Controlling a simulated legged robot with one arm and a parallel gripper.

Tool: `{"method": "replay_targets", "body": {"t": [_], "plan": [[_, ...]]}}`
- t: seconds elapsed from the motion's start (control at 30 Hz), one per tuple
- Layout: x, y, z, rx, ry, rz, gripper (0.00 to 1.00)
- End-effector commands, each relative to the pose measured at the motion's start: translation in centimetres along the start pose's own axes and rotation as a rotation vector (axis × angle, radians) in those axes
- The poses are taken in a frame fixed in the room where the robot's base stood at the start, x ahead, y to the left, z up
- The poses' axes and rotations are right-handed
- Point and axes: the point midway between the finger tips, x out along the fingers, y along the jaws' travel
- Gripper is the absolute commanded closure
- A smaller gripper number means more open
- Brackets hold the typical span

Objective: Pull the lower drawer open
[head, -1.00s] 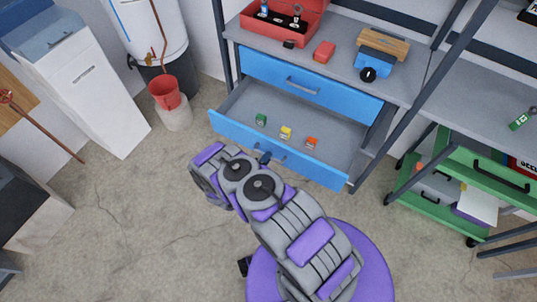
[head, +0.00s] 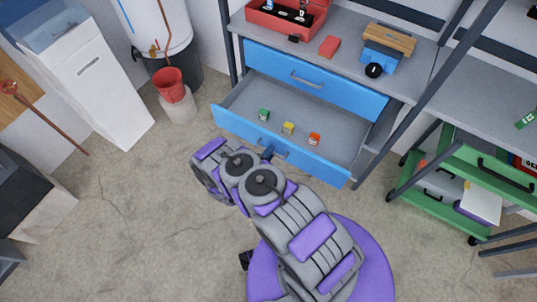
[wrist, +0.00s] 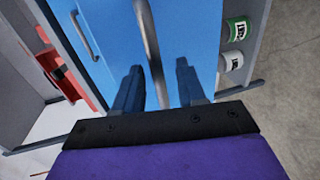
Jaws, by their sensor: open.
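The lower drawer (head: 232,126) is pulled well out from under the blue upper drawer, with a blue front and a grey interior. Green, yellow and orange small boxes lie in it. Its grey bar handle (wrist: 147,35) runs up the wrist view. My gripper (wrist: 158,64) is open at the blue front, its two fingers spread on either side of the handle's line. Whether they touch the handle I cannot tell. In the head view the arm reaches the outer face of the drawer front, and a blue fingertip (head: 268,152) shows near the handle; the rest is hidden.
The upper drawer (head: 350,95) is closed. A red toolbox (head: 262,17), a red box (head: 329,46) and a blue wood-topped item (head: 385,55) stand on the bench. A green cart (head: 430,205) is at right. A red bucket (head: 170,85) stands at left. The floor in front is clear.

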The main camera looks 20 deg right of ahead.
Motion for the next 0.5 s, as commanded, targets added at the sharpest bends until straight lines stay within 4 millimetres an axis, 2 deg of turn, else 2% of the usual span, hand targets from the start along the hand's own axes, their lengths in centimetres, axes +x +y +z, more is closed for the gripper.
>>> {"method": "replay_targets", "body": {"t": [0.13, 0.23, 0.5], "plan": [[-0.5, 0.1, -0.1, 0.0, 0.002, 0.001, 0.6], [-1.6, 0.1, -0.2, -0.001, 0.004, 0.0, 0.6], [-7.2, 0.2, -0.3, -0.001, 0.007, 0.001, 0.6]]}}
